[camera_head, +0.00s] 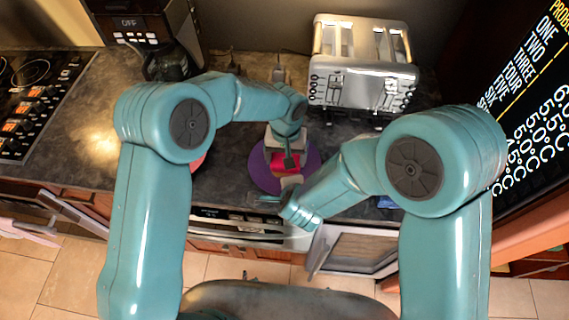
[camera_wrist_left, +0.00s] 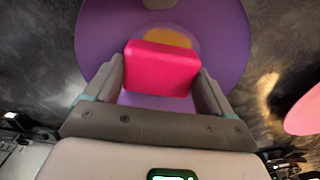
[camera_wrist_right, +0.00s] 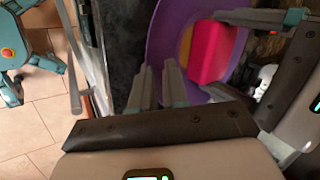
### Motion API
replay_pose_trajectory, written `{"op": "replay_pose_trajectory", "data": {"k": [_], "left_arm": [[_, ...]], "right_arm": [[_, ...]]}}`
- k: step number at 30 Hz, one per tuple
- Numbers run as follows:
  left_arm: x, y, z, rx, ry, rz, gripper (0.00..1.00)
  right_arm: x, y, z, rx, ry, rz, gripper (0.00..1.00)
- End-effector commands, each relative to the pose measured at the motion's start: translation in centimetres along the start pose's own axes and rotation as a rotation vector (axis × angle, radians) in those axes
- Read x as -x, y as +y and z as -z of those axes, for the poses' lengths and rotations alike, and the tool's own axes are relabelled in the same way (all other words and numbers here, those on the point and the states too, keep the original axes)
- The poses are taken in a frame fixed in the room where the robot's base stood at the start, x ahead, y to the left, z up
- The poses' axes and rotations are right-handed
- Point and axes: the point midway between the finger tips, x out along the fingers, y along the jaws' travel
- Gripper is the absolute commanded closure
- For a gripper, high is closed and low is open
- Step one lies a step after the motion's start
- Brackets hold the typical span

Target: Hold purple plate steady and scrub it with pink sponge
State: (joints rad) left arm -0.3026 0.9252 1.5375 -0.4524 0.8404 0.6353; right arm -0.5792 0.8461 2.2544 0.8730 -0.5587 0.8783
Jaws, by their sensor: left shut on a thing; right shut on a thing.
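The purple plate (camera_head: 310,158) lies on the dark counter near its front edge. It fills the upper middle of the left wrist view (camera_wrist_left: 105,35), with an orange-yellow patch (camera_wrist_left: 172,38) on it. My left gripper (camera_wrist_left: 160,85) is shut on the pink sponge (camera_wrist_left: 160,68), which is over the plate beside that patch; whether it touches the plate is unclear. The sponge also shows in the head view (camera_head: 284,165). My right gripper (camera_wrist_right: 157,80) is shut on the plate's near rim (camera_wrist_right: 160,45). In the head view my arms partly hide the plate.
A silver toaster (camera_head: 362,75) stands behind the plate to the right. A black coffee maker (camera_head: 150,25) and a stovetop (camera_head: 35,90) are at the left. A pinkish-red round thing (camera_wrist_left: 305,112) lies left of the plate, mostly behind my left arm. A grey-framed door (camera_head: 350,250) stands open below the counter.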

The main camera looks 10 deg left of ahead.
Motion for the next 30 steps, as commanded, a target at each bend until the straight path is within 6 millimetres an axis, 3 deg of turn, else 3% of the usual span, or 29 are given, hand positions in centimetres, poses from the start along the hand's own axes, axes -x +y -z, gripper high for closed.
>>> {"op": "replay_pose_trajectory", "data": {"k": [7,19,30], "left_arm": [[-0.1,-1.3,-0.1,-0.002,-0.002,0.003,0.89],[-0.3,0.6,-0.1,-0.001,-0.002,0.0,0.89],[-0.2,-1.3,-0.1,-0.002,-0.004,0.003,0.89]], "right_arm": [[0.0,0.0,0.1,-0.001,0.001,-0.001,1.0],[0.0,0.0,0.0,0.001,0.0,-0.001,1.0],[0.0,0.0,0.0,0.0,0.001,-0.001,1.0]]}}
